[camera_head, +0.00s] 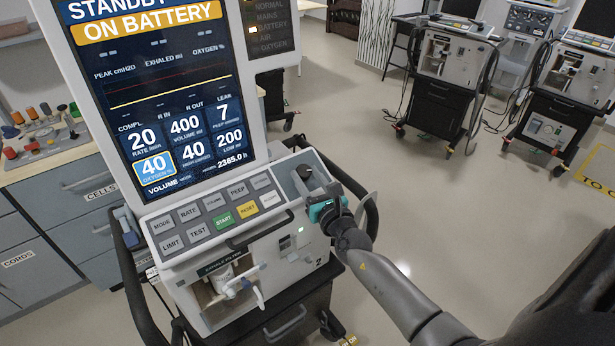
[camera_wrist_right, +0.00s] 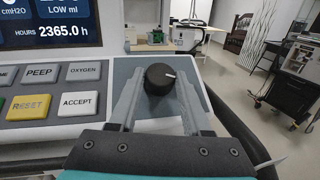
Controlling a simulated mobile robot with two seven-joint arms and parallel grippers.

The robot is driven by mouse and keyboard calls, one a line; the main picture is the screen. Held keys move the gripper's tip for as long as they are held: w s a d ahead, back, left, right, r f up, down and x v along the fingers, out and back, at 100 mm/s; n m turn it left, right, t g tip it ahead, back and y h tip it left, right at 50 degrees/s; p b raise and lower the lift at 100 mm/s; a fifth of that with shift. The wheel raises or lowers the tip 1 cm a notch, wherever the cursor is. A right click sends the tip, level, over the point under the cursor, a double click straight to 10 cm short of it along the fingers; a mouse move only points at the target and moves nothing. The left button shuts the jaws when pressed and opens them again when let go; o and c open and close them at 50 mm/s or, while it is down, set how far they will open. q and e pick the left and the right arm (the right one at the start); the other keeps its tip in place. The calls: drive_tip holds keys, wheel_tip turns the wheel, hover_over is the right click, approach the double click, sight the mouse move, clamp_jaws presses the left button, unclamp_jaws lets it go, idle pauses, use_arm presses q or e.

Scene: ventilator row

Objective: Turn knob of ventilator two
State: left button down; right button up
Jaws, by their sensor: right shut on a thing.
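Ventilator two (camera_head: 290,262), marked with a 2 low on its front, stands in front of me with its screen lit. Its black knob (camera_head: 304,172) sits on the grey panel right of the keys. My right gripper (camera_head: 312,190) reaches in from the right and is at the knob. The right gripper (camera_wrist_right: 160,88) is shut on the knob. My left gripper is not in view.
The key panel (camera_head: 215,215) with the green START key lies left of the knob. A dark side rail (camera_head: 370,205) runs along the ventilator's right. A counter with drawers (camera_head: 62,190) is at left. Other ventilators (camera_head: 450,58) stand at the back right, with open floor between.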

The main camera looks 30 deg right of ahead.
clamp_jaws()
drive_tip(key=shift+r+m+h+p, duration=0.15)
drive_tip(key=shift+m+h+p, duration=0.15)
drive_tip(key=shift+p, duration=0.25)
drive_tip(key=shift+a+m+g+h+p, duration=0.1)
drive_tip(key=shift+m+g+h+p, duration=0.2)
drive_tip(key=shift+m+h+p, duration=0.4)
drive_tip(key=o, duration=0.7)
unclamp_jaws()
drive_tip(key=shift+s+a+f, duration=0.15)
drive_tip(key=shift+s+f, duration=0.05)
drive_tip(key=shift+s, duration=0.3)
drive_tip(key=v, duration=1.4)
drive_tip(key=shift+b, duration=0.35)
